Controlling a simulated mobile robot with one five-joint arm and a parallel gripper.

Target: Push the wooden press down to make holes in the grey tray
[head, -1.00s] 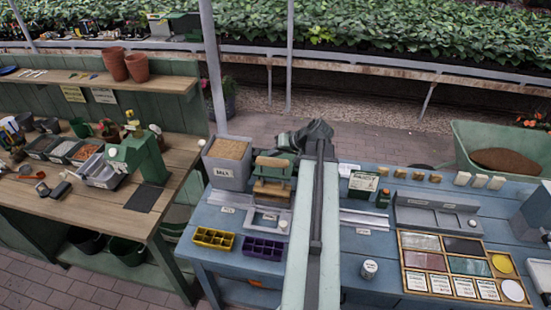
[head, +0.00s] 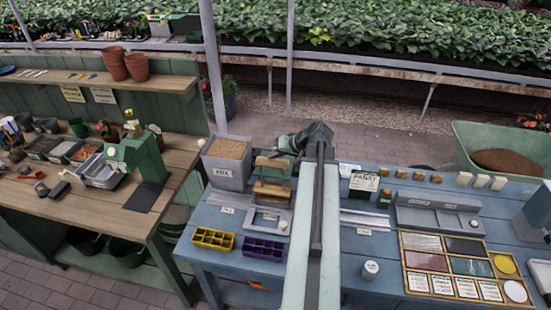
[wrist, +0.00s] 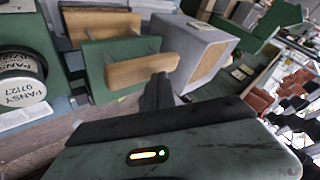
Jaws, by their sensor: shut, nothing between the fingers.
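The press (head: 273,162) stands left of my arm on the blue bench in the head view, with a green frame, a wooden top bar and a lower wooden block. In the wrist view its wooden bar (wrist: 142,70) lies close by, in front of a green plate. My gripper (wrist: 158,92) is shut and empty, its dark fingertips at the bar's lower edge; I cannot tell if they touch. In the head view my gripper (head: 290,143) is beside the press top. A grey tray-like frame (head: 259,228) lies in front of the press; the area under the press is partly hidden.
A grey bin (head: 223,180) of brown material stands left of the press. A yellow cell tray (head: 213,238) and a purple one (head: 263,248) lie at the bench front.

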